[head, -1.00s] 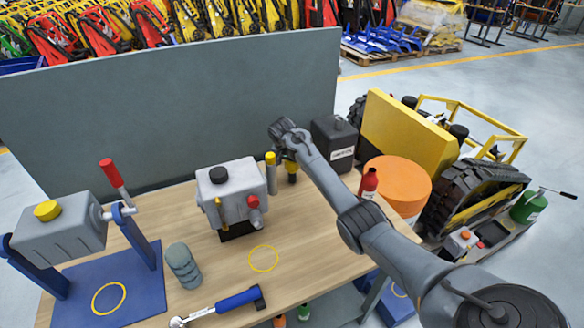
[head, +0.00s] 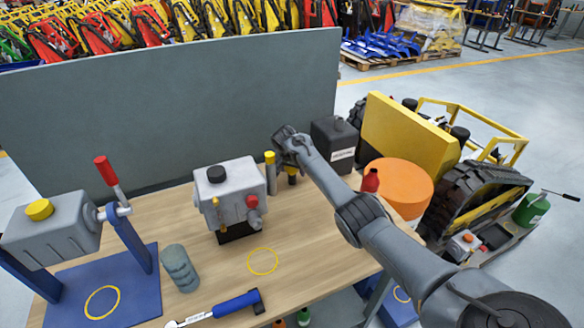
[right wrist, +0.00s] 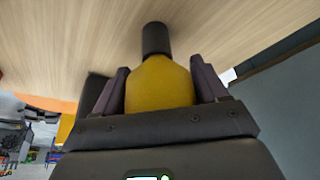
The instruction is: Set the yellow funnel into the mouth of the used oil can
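The used oil can (head: 335,142) is a black can with a white label at the back right of the bench; its mouth is not clear at this size. My right gripper (head: 290,160) is just left of the can. The yellow funnel (head: 292,170) is at its fingertips, dark end downward. In the right wrist view, the fingers (right wrist: 160,88) press both sides of the funnel's yellow body (right wrist: 160,84), and its dark end (right wrist: 156,38) points at the bench top. Whether that end touches the bench is unclear. My left gripper is not in view.
A grey housing (head: 232,187) and a yellow-topped post (head: 270,160) stand left of my right gripper. A red bottle (head: 370,181) and orange drum (head: 399,181) lie to the right. A grey partition (head: 170,100) closes the back. The bench front holds a blue-handled tool (head: 236,302).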

